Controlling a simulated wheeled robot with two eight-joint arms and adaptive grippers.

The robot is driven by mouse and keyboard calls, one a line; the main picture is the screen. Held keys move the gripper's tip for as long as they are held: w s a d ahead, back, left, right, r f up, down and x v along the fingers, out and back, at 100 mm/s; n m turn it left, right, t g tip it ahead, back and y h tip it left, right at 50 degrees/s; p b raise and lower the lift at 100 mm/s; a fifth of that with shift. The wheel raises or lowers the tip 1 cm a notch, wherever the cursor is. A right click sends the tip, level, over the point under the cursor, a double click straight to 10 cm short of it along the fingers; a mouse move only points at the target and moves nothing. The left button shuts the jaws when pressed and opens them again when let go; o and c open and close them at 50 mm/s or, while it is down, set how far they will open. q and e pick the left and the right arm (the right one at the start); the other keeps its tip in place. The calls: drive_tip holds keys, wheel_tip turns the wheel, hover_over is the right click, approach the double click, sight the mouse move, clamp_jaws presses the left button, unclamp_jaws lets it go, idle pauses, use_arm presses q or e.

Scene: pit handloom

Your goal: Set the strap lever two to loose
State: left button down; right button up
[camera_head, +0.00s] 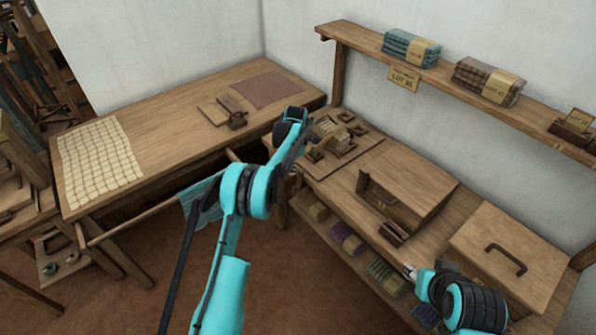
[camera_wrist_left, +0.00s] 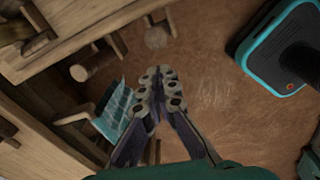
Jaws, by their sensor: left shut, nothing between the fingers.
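I cannot tell for certain which part is strap lever two. Small wooden pieces (camera_head: 338,136) stand on a board at the corner end of the right bench, partly behind my left arm. My left arm's far end (camera_head: 290,118) is in front of that board in the head view, where its fingers are hard to make out. In the left wrist view my left gripper (camera_wrist_left: 162,85) is shut and empty above the brown floor. My right arm is at the lower right, and a small grey tip (camera_head: 409,271) shows at its end; its finger state is unclear.
A wooden table (camera_head: 180,105) with a checked cloth (camera_head: 98,164) stands at the left. The right bench holds a wooden box (camera_head: 408,190) and a handled lid (camera_head: 510,255). A shelf (camera_head: 450,78) above carries folded cloths. A teal cloth (camera_wrist_left: 117,118) hangs near my left gripper.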

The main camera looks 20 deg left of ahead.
use_arm(q)
drive_tip(key=w+d+r+p, duration=0.2)
drive_tip(key=w+r+p, duration=0.1)
drive_tip(key=r, duration=0.5)
drive_tip(key=shift+w+d, duration=0.3)
drive_tip(key=shift+w, duration=0.05)
drive_tip(key=s+d+r+m+t+b, duration=0.15)
drive_tip(key=s+r+m+t, duration=0.25)
drive_tip(key=s+r+m, duration=1.2)
drive_tip(key=s+r+m+t, duration=0.1)
drive_tip(key=s+r+m, duration=0.3)
drive_tip(key=s, duration=1.1)
drive_tip(key=s+d+f+m+t, duration=0.1)
drive_tip(key=s+f+m, duration=0.5)
drive_tip(key=s, duration=0.7)
wheel_tip(320, 180, down, 2)
drive_tip(key=shift+s+d+m+t+h+b, duration=0.3)
drive_tip(key=shift+t+h+b, duration=0.15)
drive_tip(key=shift+t, duration=0.15)
